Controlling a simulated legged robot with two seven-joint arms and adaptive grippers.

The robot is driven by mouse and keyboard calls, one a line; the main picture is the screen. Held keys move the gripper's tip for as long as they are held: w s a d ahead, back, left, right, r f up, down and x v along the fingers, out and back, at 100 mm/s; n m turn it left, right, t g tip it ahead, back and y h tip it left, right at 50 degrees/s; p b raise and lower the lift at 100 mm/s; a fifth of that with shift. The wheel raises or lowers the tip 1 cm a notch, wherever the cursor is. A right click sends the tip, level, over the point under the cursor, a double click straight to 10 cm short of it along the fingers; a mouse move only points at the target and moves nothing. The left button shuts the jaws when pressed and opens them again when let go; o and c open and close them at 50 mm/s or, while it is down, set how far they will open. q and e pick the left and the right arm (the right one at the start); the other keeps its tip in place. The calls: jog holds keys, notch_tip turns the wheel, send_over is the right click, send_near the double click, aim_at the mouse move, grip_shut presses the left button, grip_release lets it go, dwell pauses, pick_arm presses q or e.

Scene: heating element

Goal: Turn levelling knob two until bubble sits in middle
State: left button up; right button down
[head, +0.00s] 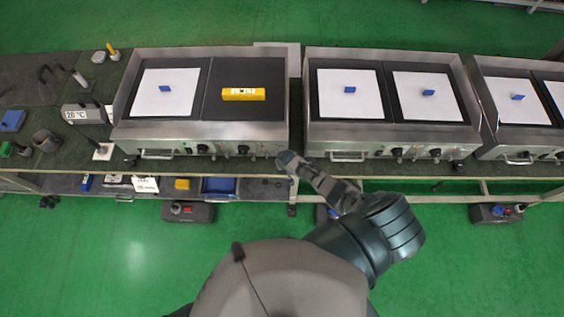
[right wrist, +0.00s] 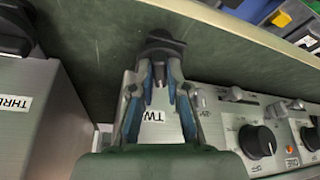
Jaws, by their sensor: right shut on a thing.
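The yellow spirit level (head: 232,97) lies on the dark right-hand plate of the left heating unit (head: 212,131). Its bubble is too small to place. My right gripper (head: 284,160) is at that unit's front right corner. In the right wrist view my right gripper (right wrist: 160,70) is shut on a black levelling knob (right wrist: 163,43) beyond the label that begins "TW" (right wrist: 153,116). The knob sits between the fingertips, partly covered by them. In the head view the knob is hidden by the gripper. My left gripper is not in view.
Another black knob (right wrist: 14,30) stands near the label "THREE" (right wrist: 14,104). A black control dial (right wrist: 257,141) is on the panel to the right. A second heating unit (head: 385,133) stands close on the right. Blue bins (head: 219,186) sit on the shelf below.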

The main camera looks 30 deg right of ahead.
jog(key=shift+w+a+r+m, duration=0.15)
jog(key=shift+w+r+m, duration=0.15)
jog(key=shift+m, duration=0.2)
jog(key=shift+w, duration=0.1)
jog(key=c, duration=1.2)
grip_release()
jog(key=shift+o, duration=0.2)
jog(key=shift+f, duration=0.2)
jog(key=shift+s, duration=0.25)
jog(key=v, duration=1.1)
jog(key=shift+r, duration=0.35)
jog(key=shift+a, duration=0.15)
